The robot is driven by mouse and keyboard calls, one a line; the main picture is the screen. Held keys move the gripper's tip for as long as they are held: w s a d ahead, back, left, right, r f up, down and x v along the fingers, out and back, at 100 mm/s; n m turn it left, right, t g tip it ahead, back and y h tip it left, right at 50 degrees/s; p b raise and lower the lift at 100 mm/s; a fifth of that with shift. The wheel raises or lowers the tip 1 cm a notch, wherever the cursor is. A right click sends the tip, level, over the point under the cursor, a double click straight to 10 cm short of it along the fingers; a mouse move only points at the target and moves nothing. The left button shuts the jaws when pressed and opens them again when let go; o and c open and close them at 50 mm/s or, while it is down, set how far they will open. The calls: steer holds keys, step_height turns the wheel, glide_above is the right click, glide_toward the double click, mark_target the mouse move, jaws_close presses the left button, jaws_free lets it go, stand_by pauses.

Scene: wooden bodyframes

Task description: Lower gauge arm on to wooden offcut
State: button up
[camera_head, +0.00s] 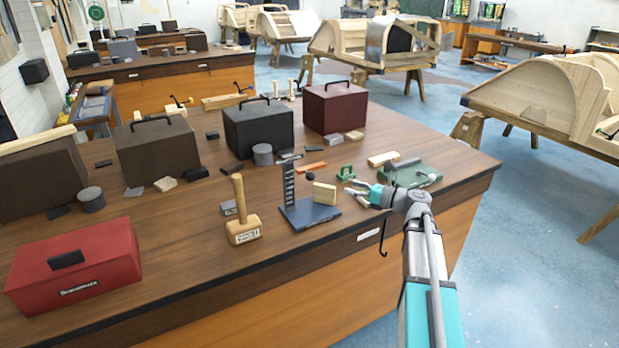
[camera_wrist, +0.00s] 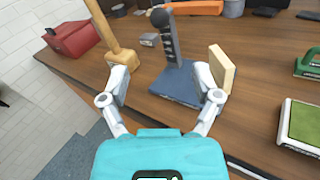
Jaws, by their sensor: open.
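The gauge stands near the front edge of the bench, with a blue base (camera_head: 308,214) and an upright dark post (camera_head: 289,184) with pale scale marks. A wooden offcut (camera_head: 324,194) stands on edge at the right side of the base. A round black knob (camera_wrist: 160,18) shows high by the post in the wrist view; how the gauge arm joins it is unclear. My gripper (camera_head: 354,188) is right of the offcut in the head view, empty, its fingers apart. In the wrist view, the fingertips (camera_wrist: 162,78) frame the blue base, and the offcut (camera_wrist: 222,68) is just beyond the right finger.
A wooden mallet (camera_head: 243,212) stands left of the gauge. A red toolbox (camera_head: 75,265) is at the front left. Dark boxes (camera_head: 258,127) line the back.

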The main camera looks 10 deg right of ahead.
mark_target(311, 176)
steer(key=shift+x, duration=6.9)
steer(key=shift+c, duration=0.2)
jaws_close()
